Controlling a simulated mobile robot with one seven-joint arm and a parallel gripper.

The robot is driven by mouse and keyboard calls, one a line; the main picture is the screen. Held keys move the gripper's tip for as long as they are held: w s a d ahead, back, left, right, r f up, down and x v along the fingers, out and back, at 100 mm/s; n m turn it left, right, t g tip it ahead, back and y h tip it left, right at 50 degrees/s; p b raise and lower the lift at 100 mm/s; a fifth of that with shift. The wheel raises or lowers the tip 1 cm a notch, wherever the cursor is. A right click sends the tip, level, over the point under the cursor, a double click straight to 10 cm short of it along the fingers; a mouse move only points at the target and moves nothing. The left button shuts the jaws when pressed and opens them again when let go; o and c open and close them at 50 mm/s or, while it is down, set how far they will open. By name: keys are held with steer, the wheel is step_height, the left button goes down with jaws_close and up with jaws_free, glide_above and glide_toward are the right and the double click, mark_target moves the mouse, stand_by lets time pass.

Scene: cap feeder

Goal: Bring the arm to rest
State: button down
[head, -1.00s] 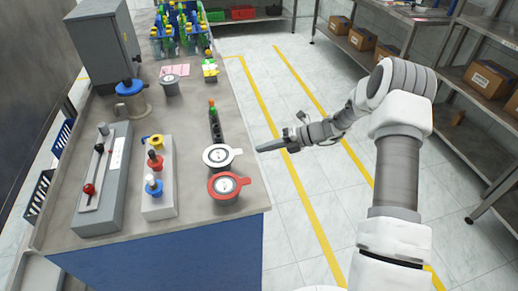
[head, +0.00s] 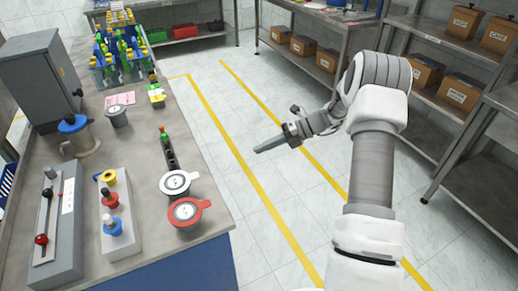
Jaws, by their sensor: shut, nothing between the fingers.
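My gripper (head: 268,145) shows in the head view over the open floor, to the right of the workbench (head: 215,227). Its fingers are together, point left towards the bench and hold nothing. My arm is bent, coming up from the lower right and reaching left at the top. The gripper is apart from the bench and from everything on it.
On the bench's near right corner stand a white-rimmed pot (head: 175,183) and a red-rimmed pot (head: 185,212). A dark rack (head: 170,155) is behind them. Shelves with boxes (head: 457,91) stand at the right. The floor between is clear.

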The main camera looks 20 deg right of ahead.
steer(key=shift+r, duration=0.1)
steer(key=s+a+r+n+g+h+p, duration=0.1)
steer(key=s+a+r+n+h, duration=0.2)
steer(key=s+r+n, duration=0.5)
steer(key=s+a+r+n+h+p, duration=0.25)
steer(key=s+r+n+h, duration=0.2)
steer(key=r+n, duration=0.55)
steer(key=s+r+n+t+h+p, duration=0.1)
steer(key=s+r+n+t+h, duration=0.1)
steer(key=s+r+n, duration=0.3)
steer(key=s+d+r+n+t+h+p, duration=0.1)
steer(key=s+r+n, duration=0.4)
steer(key=s+n, duration=0.8)
steer(key=shift+s+t+h, duration=0.3)
steer(key=shift+t+h, duration=0.4)
steer(key=shift+h, duration=0.15)
